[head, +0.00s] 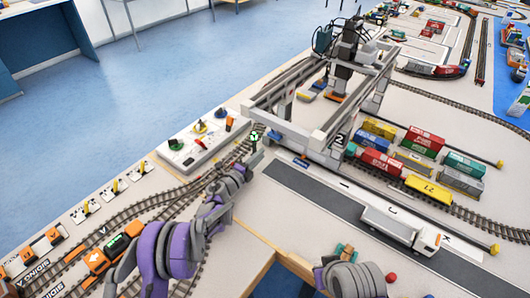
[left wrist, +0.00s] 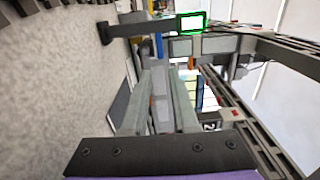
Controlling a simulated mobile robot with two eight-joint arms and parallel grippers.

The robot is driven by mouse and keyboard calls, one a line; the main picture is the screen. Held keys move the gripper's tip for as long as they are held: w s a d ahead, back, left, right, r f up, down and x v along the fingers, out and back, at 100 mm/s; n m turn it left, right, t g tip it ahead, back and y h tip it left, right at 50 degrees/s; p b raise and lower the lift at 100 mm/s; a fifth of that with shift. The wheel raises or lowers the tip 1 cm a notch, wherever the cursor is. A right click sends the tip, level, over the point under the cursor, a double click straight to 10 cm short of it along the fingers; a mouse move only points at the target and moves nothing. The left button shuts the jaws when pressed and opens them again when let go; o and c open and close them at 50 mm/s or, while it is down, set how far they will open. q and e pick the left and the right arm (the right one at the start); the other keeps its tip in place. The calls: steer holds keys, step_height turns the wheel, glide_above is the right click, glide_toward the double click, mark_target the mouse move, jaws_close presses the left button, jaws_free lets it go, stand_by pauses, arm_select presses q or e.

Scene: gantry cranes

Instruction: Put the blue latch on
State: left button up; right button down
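A small blue upright piece (left wrist: 159,45) shows just beyond my fingertips in the left wrist view. It looks like the blue latch, but I cannot be sure. My left gripper (left wrist: 160,75) points at it, with its two grey fingers apart and a narrow gap between them. I cannot tell whether the blue piece is between the tips or behind them. In the head view my left gripper (head: 254,158) is beside the near leg of the gantry crane (head: 297,138), and its tips are small there.
A small green-framed display (head: 253,135) stands close to my left gripper; it also shows in the left wrist view (left wrist: 192,22). A white control panel (head: 203,140) with levers is to the left. Rails, containers (head: 424,141) and a white truck (head: 400,228) are to the right.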

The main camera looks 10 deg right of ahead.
arm_select(q)
steer(key=shift+s+a, duration=0.2)
stand_by(0.3)
steer(key=a+r+n+t+y, duration=0.4)
steer(key=a+r+n+y, duration=0.4)
steer(key=a+r, duration=0.55)
steer(key=s+a+r+n+g+y+p, duration=0.1)
steer(key=s+a+r+n+y+p, duration=0.1)
steer(key=s+a+r+n+y, duration=0.35)
steer(key=s+a+n+g+y, duration=0.15)
steer(key=s+a+n, duration=0.3)
steer(key=s, duration=0.45)
steer(key=s+a+n+g, duration=0.3)
steer(key=s+a+n, duration=0.15)
steer(key=s, duration=0.45)
steer(key=s+d+f+n+g+h, duration=0.1)
steer(key=s+f+n+g, duration=0.1)
steer(key=s, duration=0.9)
steer(key=s+d+f+n+g+h+p, duration=0.1)
steer(key=s+f+g, duration=0.3)
steer(key=s, duration=0.6)
step_height(320, 180, down, 3)
steer(key=shift+s+d+r+n, duration=0.25)
steer(key=shift+s+n, duration=0.1)
steer(key=shift+n, duration=0.5)
